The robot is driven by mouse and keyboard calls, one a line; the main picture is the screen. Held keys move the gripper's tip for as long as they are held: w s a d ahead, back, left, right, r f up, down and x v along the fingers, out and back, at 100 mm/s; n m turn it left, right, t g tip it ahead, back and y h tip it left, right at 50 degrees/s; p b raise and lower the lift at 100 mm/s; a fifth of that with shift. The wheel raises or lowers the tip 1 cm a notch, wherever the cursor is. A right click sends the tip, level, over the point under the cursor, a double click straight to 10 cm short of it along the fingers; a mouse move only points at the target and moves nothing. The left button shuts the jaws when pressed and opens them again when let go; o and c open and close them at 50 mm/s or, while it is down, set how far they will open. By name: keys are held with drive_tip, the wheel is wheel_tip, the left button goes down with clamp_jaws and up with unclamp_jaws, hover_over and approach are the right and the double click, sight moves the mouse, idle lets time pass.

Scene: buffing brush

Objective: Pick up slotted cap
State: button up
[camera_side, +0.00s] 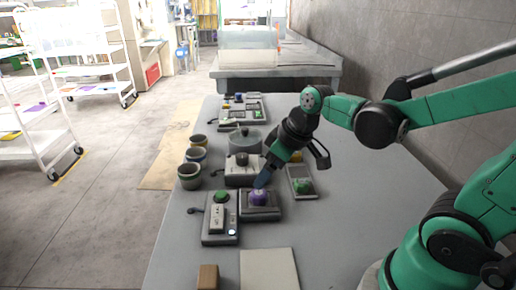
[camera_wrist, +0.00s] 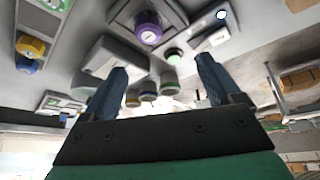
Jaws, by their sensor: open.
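A round purple cap (camera_side: 258,197) sits upright on a dark square block (camera_side: 262,213) near the middle of the table. It is the likeliest slotted cap, but I cannot make out a slot for sure. In the wrist view the purple cap (camera_wrist: 149,30) shows a pale mark on its top and lies beyond the fingertips, near the top edge. My gripper (camera_side: 263,182) points down just above the cap in the side view and partly overlaps it. In the wrist view my gripper (camera_wrist: 162,66) has its two blue fingers wide apart with nothing between them.
A switch box (camera_side: 218,222) with a green knob stands left of the block. Several cups (camera_side: 189,177) line the left edge. A tray (camera_side: 302,182) with a green knob lies to the right, and a grey box (camera_side: 243,172) behind. A pale plate (camera_side: 268,270) lies in front.

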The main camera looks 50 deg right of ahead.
sight(261, 193)
drive_tip(key=f, duration=0.1)
drive_tip(key=w+d+f+n, duration=0.1)
drive_tip(key=d+f+g+y, duration=0.1)
drive_tip(key=shift+w+n, duration=0.3)
drive_tip(key=shift+n, duration=0.1)
drive_tip(key=shift+x, duration=2.75)
drive_tip(key=shift+c, duration=0.2)
clamp_jaws()
